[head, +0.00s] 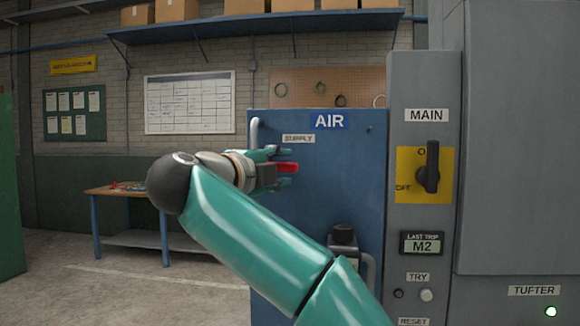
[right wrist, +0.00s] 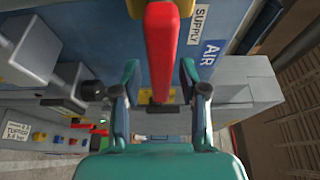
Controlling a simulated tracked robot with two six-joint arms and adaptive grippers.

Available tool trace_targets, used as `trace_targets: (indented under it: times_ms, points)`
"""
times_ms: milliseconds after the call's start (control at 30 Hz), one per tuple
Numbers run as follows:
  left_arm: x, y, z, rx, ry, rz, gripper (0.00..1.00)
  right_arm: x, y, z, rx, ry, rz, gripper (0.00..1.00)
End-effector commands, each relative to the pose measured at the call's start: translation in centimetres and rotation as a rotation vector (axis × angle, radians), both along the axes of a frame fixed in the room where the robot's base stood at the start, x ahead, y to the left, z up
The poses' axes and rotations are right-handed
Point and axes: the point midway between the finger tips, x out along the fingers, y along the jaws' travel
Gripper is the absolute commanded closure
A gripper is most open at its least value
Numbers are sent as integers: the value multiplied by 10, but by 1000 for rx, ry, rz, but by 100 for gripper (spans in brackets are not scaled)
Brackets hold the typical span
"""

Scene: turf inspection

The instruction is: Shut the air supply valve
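The air supply valve's red lever handle (head: 289,168) sticks out in front of the blue AIR panel (head: 330,220), under the SUPPLY label (head: 298,139). My right gripper (head: 281,169) is at the handle, its fingers above and below it. In the right wrist view the red handle (right wrist: 160,45) runs between the two spread fingers of my right gripper (right wrist: 160,72), with a gap on each side. The gripper is open and not closed on the handle. The valve body is mostly hidden behind the gripper. My left gripper is not in view.
A grey cabinet right of the AIR panel carries a black MAIN rotary switch (head: 428,167) on a yellow plate, a LAST TRIP display (head: 422,243) and buttons. A workbench (head: 130,193) stands at the back left. Open floor lies at the lower left.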

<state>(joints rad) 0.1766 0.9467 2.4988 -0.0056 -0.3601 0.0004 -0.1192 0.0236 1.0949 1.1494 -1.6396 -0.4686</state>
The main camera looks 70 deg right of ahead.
Motion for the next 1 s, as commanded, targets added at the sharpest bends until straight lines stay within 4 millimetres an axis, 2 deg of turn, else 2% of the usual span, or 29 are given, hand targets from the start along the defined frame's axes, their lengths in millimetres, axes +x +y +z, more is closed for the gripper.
trace_targets:
  times_ms: [267, 433, 567, 800, 1000]
  points:
    - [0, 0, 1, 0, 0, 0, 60, -2, 0, 1, -2, -3, -3, 56]
    - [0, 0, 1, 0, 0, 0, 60, 0, 11, 1, -3, -3, -1, 56]
    - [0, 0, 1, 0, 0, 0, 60, 5, 32, 1, -3, -2, 3, 56]
    - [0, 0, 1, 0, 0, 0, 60, 14, 81, 0, -3, -1, 3, 56]
    - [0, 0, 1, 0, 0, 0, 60, 19, 109, 0, -2, -1, 1, 56]
